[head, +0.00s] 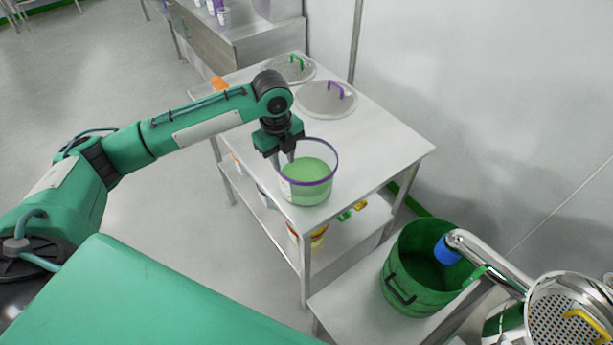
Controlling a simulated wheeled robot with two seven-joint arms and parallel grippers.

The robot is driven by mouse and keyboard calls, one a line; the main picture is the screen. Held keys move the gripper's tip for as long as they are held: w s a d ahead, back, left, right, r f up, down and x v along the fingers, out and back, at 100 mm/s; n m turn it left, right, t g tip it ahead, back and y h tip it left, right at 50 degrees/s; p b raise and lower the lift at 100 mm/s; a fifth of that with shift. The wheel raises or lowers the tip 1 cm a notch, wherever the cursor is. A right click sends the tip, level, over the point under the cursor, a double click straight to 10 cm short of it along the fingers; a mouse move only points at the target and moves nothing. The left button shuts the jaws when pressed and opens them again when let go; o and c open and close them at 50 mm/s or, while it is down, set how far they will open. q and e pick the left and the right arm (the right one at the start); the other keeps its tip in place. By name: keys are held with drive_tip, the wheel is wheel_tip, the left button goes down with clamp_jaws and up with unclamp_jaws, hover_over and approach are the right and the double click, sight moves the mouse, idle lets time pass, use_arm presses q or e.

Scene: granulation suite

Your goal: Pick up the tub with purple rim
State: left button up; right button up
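The tub with purple rim (308,190) stands upright near the front corner of the white table. It is see-through and holds green material. My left gripper (285,160) points down at the tub's left rear rim. Its fingers reach the rim there, and one seems to be on each side of the wall. Whether they are closed on the wall or still apart cannot be made out. My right gripper is not in view.
On the table (385,150) lie a lid with a purple handle (318,105) and a lid with a green handle (285,72). A lower shelf (345,235) holds coloured items. A green bucket (405,290) and a metal sieve (560,305) are at lower right.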

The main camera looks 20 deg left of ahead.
sight(285, 182)
use_arm(q)
drive_tip(key=f+p, duration=0.1)
drive_tip(key=f, duration=0.3)
drive_tip(key=w+f+p, duration=0.1)
drive_tip(key=f, duration=0.3)
drive_tip(key=a+f+p, duration=0.1)
drive_tip(key=f+p, duration=0.1)
drive_tip(key=f, duration=0.2)
drive_tip(key=shift+w, duration=0.35)
drive_tip(key=shift+f, duration=0.3)
clamp_jaws()
drive_tip(key=shift+r, duration=0.1)
idle(0.7)
